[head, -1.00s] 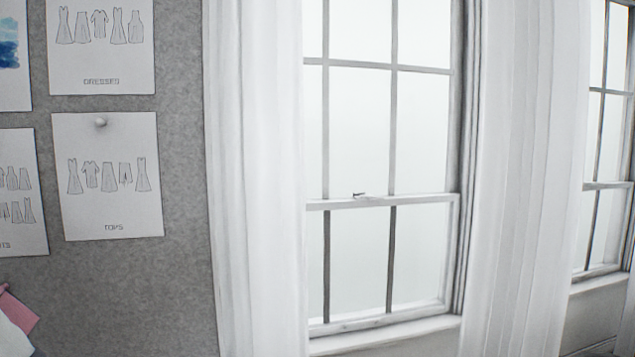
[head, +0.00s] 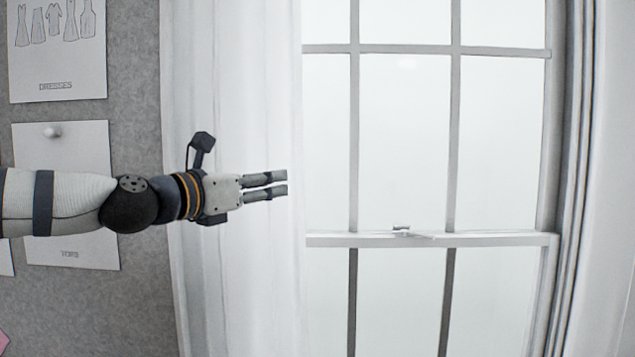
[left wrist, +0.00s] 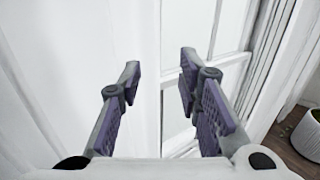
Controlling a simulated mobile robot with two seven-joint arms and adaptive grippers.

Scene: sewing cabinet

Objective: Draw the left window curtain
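The left window curtain (head: 240,110) is a white hanging cloth on the left side of the window (head: 405,140). It hangs bunched in vertical folds and leaves the panes uncovered. My left gripper (head: 283,183) is in front of the curtain, its fingertips just short of the curtain's right edge. In the left wrist view the two fingers (left wrist: 158,72) are apart and empty. The curtain (left wrist: 65,50) fills the left of that view, and its edge shows between the fingers. I cannot tell whether a finger touches the cloth. My right gripper is not in view.
A grey felt board (head: 90,310) with pinned clothing sheets (head: 58,55) is on the wall at left, behind my left arm. Another white curtain (head: 612,200) is at the right edge. The left wrist view shows a pale pot (left wrist: 308,135) on the floor.

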